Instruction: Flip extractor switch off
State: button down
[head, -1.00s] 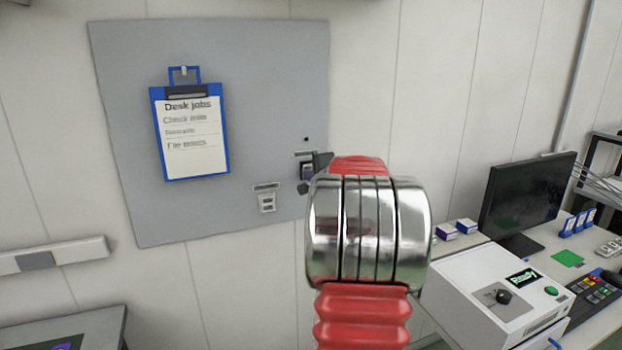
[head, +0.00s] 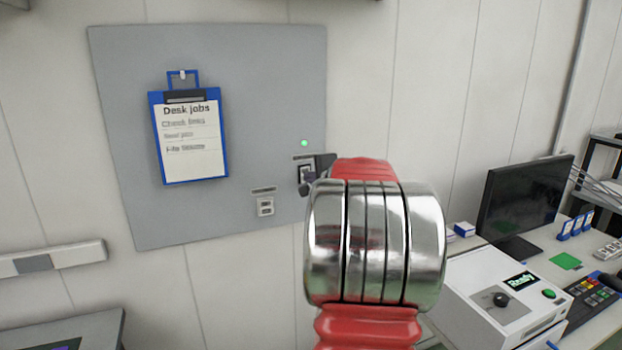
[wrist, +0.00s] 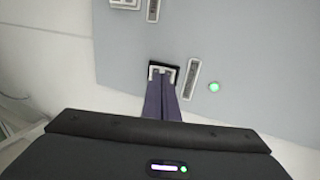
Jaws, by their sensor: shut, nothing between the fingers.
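The switch (head: 305,172) with a dark frame sits on the grey wall panel, under a small label. In the wrist view the switch (wrist: 156,69) shows pale parts at the fingertips, which partly cover it. A lamp (head: 304,143) just above it glows green; the lamp also shows in the wrist view (wrist: 214,87). The label's writing is too small to read, so I cannot tell that this is the extractor switch. My gripper (wrist: 164,84) is shut and empty, its tips at the switch and seemingly touching it. My wrist hides part of the panel in the head view.
A second, white switch (head: 265,206) sits lower left on the panel (head: 270,80). A clipboard (head: 190,150) hangs on the panel's left. At right a desk holds a white machine (head: 505,290) and a dark monitor (head: 525,200).

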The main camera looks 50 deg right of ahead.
jog(key=v, duration=1)
jog(key=shift+s+a, duration=0.15)
jog(key=shift+s, duration=0.2)
jog(key=shift+f, duration=0.1)
jog(key=w+a+f+n+y, duration=0.1)
jog(key=w+a+n+y, duration=0.25)
jog(key=a, duration=0.75)
jog(key=w+a+f+n+y, duration=0.1)
jog(key=w+a+n+y, duration=0.2)
jog(key=a, duration=0.8)
jog(key=s+a+f+n+g+y, duration=0.15)
jog(key=a+n, duration=0.25)
jog(key=a, duration=0.4)
jog(key=s+a+f+n+g, duration=0.1)
jog(key=a+f+n, duration=0.2)
jog(key=a, duration=0.5)
jog(key=s+a+f+n+g, duration=0.2)
jog(key=s+a+f+n, duration=0.2)
jog(key=s, duration=0.4)
jog(key=s+a+f+n+g, duration=0.2)
jog(key=s+a+f+n, duration=0.2)
jog(key=s+a+n, duration=0.2)
jog(key=s+a, duration=0.2)
jog(key=a, duration=0.1)
jog(key=shift+a+f+h, duration=0.15)
jog(key=shift+f+h, duration=0.2)
jog(key=shift+h, duration=0.05)
